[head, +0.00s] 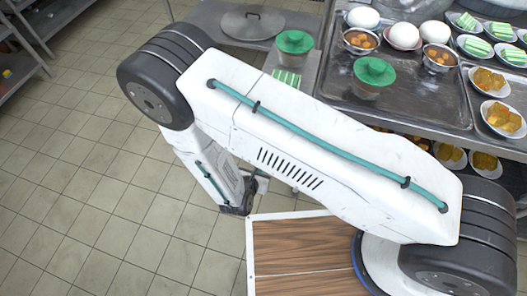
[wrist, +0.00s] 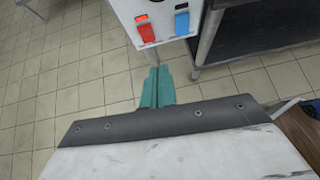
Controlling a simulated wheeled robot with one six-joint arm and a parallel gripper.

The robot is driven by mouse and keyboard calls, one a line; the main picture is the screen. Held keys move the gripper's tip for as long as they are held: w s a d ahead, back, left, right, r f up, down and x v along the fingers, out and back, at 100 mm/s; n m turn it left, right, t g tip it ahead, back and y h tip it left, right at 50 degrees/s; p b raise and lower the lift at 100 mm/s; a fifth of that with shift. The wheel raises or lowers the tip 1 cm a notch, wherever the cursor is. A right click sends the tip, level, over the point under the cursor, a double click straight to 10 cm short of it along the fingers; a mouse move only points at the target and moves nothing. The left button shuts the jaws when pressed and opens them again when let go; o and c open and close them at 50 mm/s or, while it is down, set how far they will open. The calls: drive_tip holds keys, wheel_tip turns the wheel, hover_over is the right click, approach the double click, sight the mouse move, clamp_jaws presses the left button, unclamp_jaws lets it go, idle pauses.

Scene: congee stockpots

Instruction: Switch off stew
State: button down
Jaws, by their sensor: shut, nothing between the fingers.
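In the wrist view a white switch box (wrist: 162,8) shows at the top edge, partly cut off. It carries a red rocker switch (wrist: 146,33) on the left and a blue rocker switch (wrist: 182,24) on the right. A small window above the red switch glows orange-red; the one above the blue switch looks dark. No label for stew is readable. My gripper (wrist: 157,72) has its teal fingers together, empty, below the box in the picture and apart from both switches. In the head view my arm hides the switches.
A round metal lid (head: 253,23) lies on the surface at the back. In the wrist view a table leg (wrist: 208,35) stands right of the box. Tiled floor is open at left.

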drive_tip(key=shift+w+a+f+n+y, duration=0.15)
drive_tip(key=shift+a+f+y, duration=0.1)
drive_tip(key=shift+a, duration=0.2)
drive_tip(key=shift+a+f+n+y, duration=0.15)
drive_tip(key=shift+a+f+y, duration=0.1)
drive_tip(key=shift+a, duration=0.2)
drive_tip(key=w+r+x, duration=0.1)
drive_tip(key=r+x, duration=0.1)
drive_tip(key=x, duration=1)
drive_tip(key=shift+w+d, duration=0.4)
drive_tip(key=shift+w, duration=0.25)
drive_tip(key=shift+a, duration=0.1)
